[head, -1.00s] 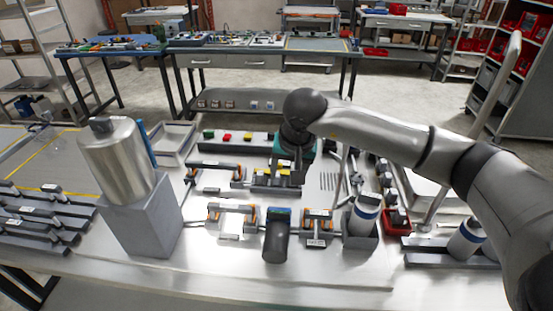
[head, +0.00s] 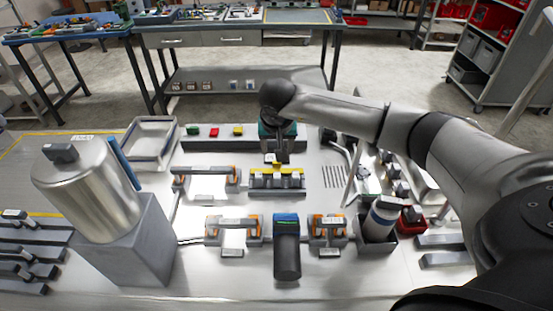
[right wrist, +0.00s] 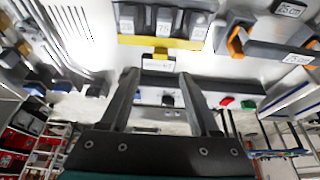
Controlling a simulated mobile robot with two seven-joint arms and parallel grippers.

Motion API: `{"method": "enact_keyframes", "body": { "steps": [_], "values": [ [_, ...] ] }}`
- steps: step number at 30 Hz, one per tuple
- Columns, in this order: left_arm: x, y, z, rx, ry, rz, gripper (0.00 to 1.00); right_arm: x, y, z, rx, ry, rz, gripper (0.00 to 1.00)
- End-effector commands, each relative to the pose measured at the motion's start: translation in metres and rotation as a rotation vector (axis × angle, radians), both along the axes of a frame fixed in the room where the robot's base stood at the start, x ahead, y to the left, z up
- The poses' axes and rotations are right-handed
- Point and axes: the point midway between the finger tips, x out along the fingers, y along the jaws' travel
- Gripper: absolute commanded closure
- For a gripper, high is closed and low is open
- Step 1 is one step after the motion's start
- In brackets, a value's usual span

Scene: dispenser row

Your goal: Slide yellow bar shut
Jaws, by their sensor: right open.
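In the right wrist view the yellow bar (right wrist: 188,43) lies across the upper middle, with a yellow tab and a white label (right wrist: 158,64) sticking out towards my gripper. My right gripper (head: 278,158) is just beyond the rack's far side, pointing down. Its two fingers (right wrist: 160,76) are spread, with the tab and label in front of the gap between them. I cannot tell whether they touch it. My left gripper is out of view.
Orange-clipped racks (head: 207,178) stand left of the rack and nearer me. A strip with green, red and yellow buttons (head: 200,139) lies behind.

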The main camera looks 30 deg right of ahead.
Motion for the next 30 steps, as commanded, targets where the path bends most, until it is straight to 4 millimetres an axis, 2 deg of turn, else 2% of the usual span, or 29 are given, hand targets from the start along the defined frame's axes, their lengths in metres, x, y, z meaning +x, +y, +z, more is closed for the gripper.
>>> {"method": "enact_keyframes", "body": {
  "steps": [1,8,15,21,30],
  "values": [
    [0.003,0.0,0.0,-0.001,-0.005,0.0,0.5,0.002,-0.001,-0.01,0.001,0.004,-0.001,0.38],
    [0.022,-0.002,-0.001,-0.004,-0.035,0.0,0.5,0.014,-0.008,-0.043,0.001,0.002,-0.001,0.38],
    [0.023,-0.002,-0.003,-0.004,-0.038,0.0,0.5,0.023,-0.014,-0.067,0.001,0.001,-0.001,0.38],
    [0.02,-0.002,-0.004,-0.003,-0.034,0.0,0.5,0.026,-0.016,-0.075,0.0,0.0,0.001,0.38],
    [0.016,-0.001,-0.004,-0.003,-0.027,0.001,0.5,0.027,-0.016,-0.076,0.0,0.0,0.0,0.38]
  ]
}}
